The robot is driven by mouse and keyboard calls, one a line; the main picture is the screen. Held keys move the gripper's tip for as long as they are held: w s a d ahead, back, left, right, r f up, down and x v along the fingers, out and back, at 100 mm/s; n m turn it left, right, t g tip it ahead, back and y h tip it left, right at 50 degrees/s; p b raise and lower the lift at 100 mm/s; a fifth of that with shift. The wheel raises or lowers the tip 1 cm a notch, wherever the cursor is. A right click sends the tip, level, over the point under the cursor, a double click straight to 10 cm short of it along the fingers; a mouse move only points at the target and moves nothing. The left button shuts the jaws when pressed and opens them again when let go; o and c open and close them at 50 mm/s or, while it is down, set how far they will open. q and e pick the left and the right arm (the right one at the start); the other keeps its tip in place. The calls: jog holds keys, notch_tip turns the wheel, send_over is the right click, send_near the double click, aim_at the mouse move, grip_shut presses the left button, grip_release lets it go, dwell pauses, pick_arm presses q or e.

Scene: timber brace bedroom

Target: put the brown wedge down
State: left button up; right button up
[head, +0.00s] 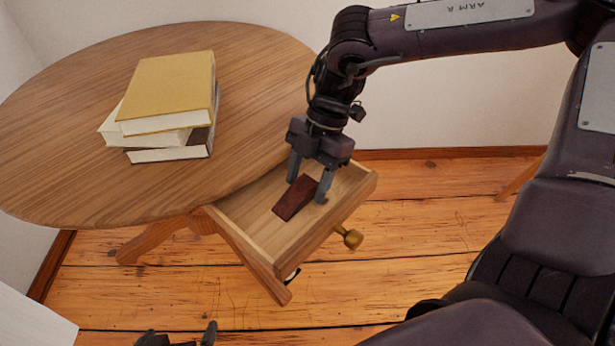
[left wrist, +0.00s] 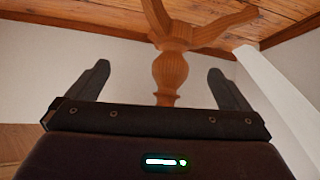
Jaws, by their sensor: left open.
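The brown wedge (head: 294,198) is a dark red-brown block inside the open drawer (head: 251,235) of the round table. My right gripper (head: 307,190) points down into the drawer with its two fingers on either side of the wedge's far end and appears shut on it. The wedge is tilted in the picture and very close to the drawer floor; I cannot tell whether it touches. My left gripper (head: 180,340) is at the bottom edge of the head view, mostly cut off. In the left wrist view it (left wrist: 160,85) is open and empty, facing the table's turned leg post (left wrist: 170,72).
A stack of books (head: 170,95) with a yellow one on top lies on the round wooden tabletop (head: 250,90). The drawer has a brass knob (head: 349,237) on its front. The table's splayed feet (head: 150,240) stand on a plank floor (head: 420,220). A white surface (head: 30,320) is at lower left.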

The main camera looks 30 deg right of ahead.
aim_at(306, 182)
dwell(0.3)
jog(key=p+v, duration=0.1)
jog(key=v, duration=0.2)
jog(key=shift+r, duration=0.15)
pick_arm(q)
jog(key=s+a+f+g+y+p, duration=0.2)
jog(key=s+a+f+g, duration=0.1)
jog(key=s+a+g, duration=0.1)
jog(key=shift+s+f, duration=0.3)
jog(key=shift+s, duration=0.4)
pick_arm(e)
jog(key=v, duration=0.9)
pick_arm(q)
jog(key=shift+d, duration=0.1)
